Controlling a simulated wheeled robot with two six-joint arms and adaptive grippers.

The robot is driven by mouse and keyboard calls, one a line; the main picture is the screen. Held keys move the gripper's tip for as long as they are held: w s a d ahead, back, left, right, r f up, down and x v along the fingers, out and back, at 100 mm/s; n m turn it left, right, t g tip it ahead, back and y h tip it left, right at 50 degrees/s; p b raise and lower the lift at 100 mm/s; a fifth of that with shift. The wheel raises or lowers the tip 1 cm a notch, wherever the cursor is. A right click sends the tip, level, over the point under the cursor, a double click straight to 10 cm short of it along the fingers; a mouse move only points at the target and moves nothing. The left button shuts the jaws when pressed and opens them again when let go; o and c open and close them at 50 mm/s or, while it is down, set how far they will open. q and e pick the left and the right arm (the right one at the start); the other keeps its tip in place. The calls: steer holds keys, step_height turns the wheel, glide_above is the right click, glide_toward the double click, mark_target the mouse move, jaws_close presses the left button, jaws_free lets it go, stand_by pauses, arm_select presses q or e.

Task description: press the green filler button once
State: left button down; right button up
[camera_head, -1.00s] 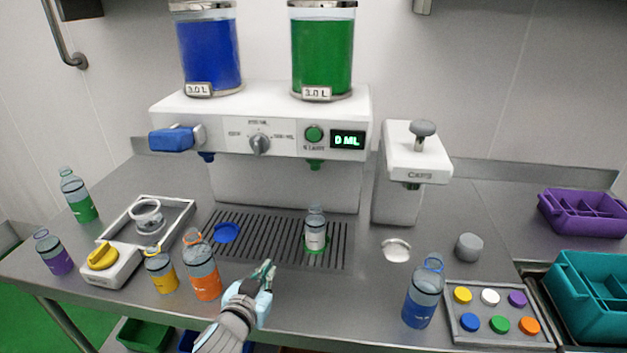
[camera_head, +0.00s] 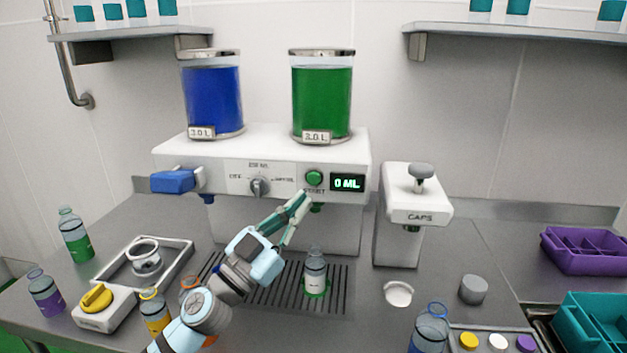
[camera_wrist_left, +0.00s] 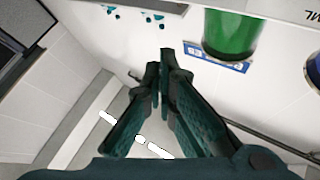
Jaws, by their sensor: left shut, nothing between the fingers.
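The green filler button (camera_head: 314,178) sits on the white front panel of the filler machine (camera_head: 215,178), left of a display (camera_head: 347,183) reading 0 ML. My left gripper (camera_head: 304,200) is shut and empty, its fingertips just below and slightly left of the button, apart from it as far as I can tell. In the left wrist view my shut fingers (camera_wrist_left: 160,68) point up past a green tank (camera_wrist_left: 230,35); the button is not visible there. A clear bottle (camera_head: 315,272) with a green ring at its base stands on the drip grate. My right gripper is not in view.
A grey dial (camera_head: 260,187) and a blue lever (camera_head: 173,181) are left of the button. The caps dispenser (camera_head: 416,200) stands to the right. An orange bottle is partly hidden behind my left arm.

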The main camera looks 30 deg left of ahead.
mark_target(314, 178)
arm_select(q)
steer(key=w+a, duration=0.3)
steer(key=w, duration=0.5)
steer(key=shift+w+p, duration=0.15)
steer(key=shift+p, duration=0.25)
stand_by(1.1)
steer(key=shift+w+a, duration=0.1)
steer(key=shift+w, duration=0.3)
